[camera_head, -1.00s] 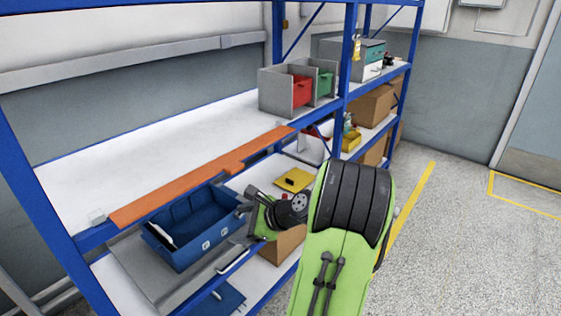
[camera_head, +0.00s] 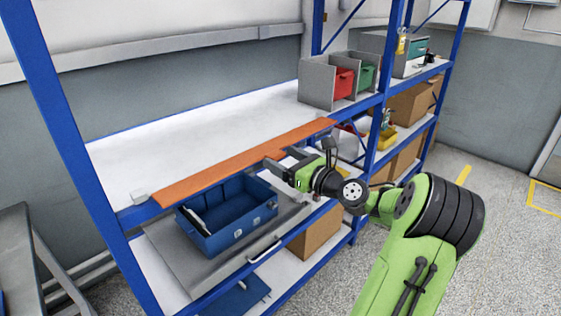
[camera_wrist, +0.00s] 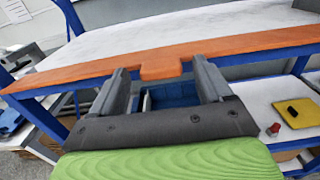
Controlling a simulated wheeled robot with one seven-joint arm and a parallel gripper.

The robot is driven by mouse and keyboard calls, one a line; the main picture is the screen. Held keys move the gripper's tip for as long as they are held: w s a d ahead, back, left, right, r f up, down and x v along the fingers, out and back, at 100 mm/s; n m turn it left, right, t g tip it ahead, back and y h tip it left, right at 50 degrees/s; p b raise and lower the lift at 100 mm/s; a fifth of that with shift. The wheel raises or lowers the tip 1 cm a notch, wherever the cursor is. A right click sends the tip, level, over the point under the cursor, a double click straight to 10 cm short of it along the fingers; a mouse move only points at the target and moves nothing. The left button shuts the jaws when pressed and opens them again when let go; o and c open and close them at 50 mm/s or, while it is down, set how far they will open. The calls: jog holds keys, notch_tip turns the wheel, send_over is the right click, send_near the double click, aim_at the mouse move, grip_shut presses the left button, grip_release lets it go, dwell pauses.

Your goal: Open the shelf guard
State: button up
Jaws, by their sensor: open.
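The shelf guard is a long orange strip (camera_head: 225,168) along the front edge of the upper shelf, and it crosses the wrist view (camera_wrist: 95,71). It has a short tab (camera_wrist: 160,66) sticking out near its middle. My gripper (camera_head: 280,158) is open and empty at the guard's front edge. In the wrist view my two grey fingers (camera_wrist: 160,75) stand to the left and right of the tab, with gaps on both sides. I cannot tell whether the fingertips touch the guard. In the head view the gripper hides the tab.
A blue bin (camera_head: 226,219) sits on the lower shelf beneath the guard, left of my gripper. A cardboard box (camera_head: 315,232) is further down. Blue posts (camera_head: 378,125) frame the rack. A grey holder (camera_head: 318,86) with red and green bins stands at the guard's right end.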

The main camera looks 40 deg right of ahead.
jog(key=shift+w, duration=0.95)
jog(key=shift+c, duration=0.2)
jog(key=c, duration=1.4)
jog(key=r+p, duration=0.1)
jog(key=p, duration=0.3)
jog(key=shift+r+g, duration=0.2)
jog(key=shift+g, duration=0.1)
jog(key=p, duration=0.3)
jog(key=shift+w+r+g, duration=0.1)
jog(key=shift+r+g, duration=0.15)
jog(key=shift+g, duration=0.05)
jog(key=p, duration=0.2)
jog(key=shift+r+g+p, duration=0.1)
jog(key=shift+g+p, duration=0.2)
jog(key=shift+f, duration=0.25)
